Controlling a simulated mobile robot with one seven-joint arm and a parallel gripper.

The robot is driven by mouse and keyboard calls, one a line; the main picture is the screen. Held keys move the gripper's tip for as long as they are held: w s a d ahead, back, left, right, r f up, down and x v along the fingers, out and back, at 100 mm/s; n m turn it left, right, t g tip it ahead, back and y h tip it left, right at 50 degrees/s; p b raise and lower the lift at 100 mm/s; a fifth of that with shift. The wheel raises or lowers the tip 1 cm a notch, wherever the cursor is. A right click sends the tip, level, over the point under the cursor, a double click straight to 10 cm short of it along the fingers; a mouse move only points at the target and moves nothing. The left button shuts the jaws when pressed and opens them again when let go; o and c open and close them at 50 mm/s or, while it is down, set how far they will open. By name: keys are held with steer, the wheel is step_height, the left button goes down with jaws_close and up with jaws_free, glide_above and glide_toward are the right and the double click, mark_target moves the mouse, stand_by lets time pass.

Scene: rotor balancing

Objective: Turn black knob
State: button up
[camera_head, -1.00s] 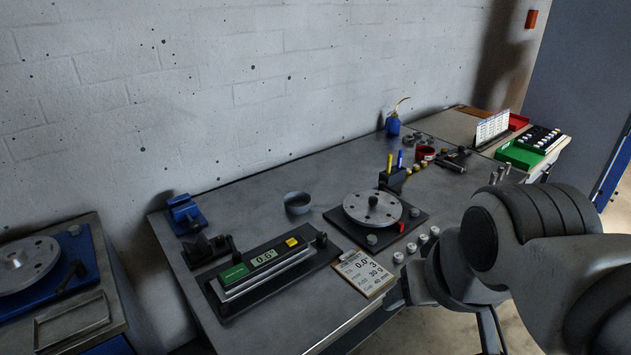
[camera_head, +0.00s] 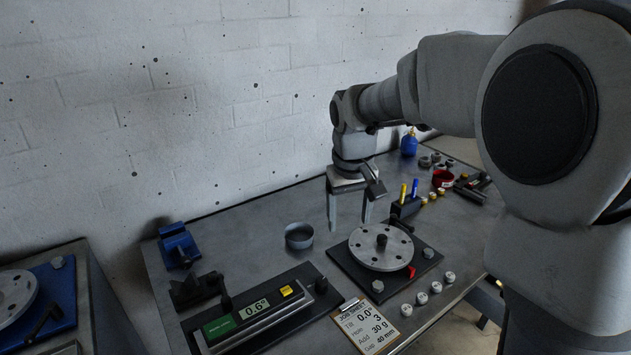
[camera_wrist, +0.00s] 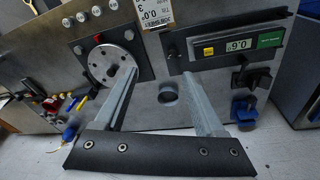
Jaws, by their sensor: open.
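The level reads 0.6°.
The rotor disc (camera_head: 368,250) sits on a dark plate (camera_head: 427,262). A grey cup (camera_head: 299,236) stands behind the level. A job sheet (camera_head: 366,325) lies at the front, showing tilt 0.0°. Several small weights (camera_head: 421,298) line the front edge. A pen holder (camera_head: 405,207) stands behind the disc.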

steer(key=g+p, duration=0.1)
steer(key=g, duration=0.1)
glide_above(321, 279)
step_height(321, 279, down, 11)
steer(key=shift+n, duration=0.4)
step_height(321, 279, down, 17)
steer(key=shift+s+f+p, duration=0.1)
steer(key=shift+f+p, duration=0.05)
steer(key=shift+p, duration=0.3)
steer(key=shift+c, duration=0.2)
jaws_close()
